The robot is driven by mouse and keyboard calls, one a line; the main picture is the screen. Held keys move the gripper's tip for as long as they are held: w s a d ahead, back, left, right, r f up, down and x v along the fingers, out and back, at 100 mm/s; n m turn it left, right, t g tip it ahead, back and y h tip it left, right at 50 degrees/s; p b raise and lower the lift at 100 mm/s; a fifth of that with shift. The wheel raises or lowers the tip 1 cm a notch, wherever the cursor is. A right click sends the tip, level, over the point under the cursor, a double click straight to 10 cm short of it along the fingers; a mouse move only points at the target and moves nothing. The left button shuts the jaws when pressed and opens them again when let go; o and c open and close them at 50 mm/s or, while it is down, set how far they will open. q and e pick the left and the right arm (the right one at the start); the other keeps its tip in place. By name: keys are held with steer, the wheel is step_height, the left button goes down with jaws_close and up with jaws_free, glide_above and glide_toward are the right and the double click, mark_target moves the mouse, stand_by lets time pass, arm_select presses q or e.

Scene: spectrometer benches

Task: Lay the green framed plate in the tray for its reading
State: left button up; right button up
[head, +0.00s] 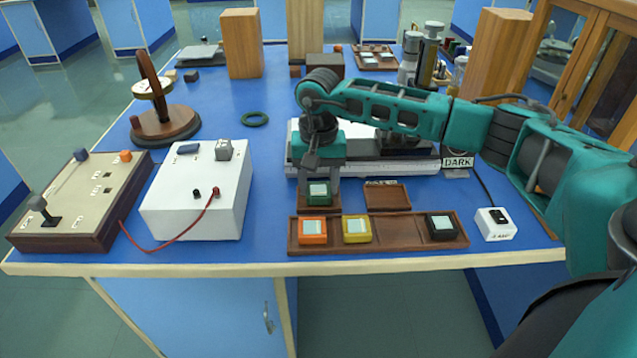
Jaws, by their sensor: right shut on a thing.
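The green framed plate (319,199) has a dark green frame and a pale centre. My right gripper (320,178) points down from above and is shut on it. The plate is over or in a small brown tray (304,208) in front of the white instrument; I cannot tell whether it touches the tray floor. A second small brown tray (388,197) to its right is empty, with a partly hidden label behind it. My left gripper is out of view.
In front, a long brown rack (400,236) holds orange (313,231), yellow (357,229) and black (441,228) framed plates, with a gap between yellow and black. A white box (495,223) stands right, a white supply box (195,195) left. Blue bench is clear around the green ring (255,119).

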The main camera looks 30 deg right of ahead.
mark_target(318, 188)
steer(key=shift+f, duration=0.3)
steer(key=o, duration=0.6)
steer(key=shift+f, duration=0.1)
steer(key=o, duration=0.4)
steer(key=shift+o, duration=0.2)
steer(key=shift+w+r, duration=0.1)
steer(key=shift+r, duration=0.3)
step_height(318, 188, up, 12)
steer(key=shift+f+p, duration=0.15)
steer(key=shift+p, duration=0.25)
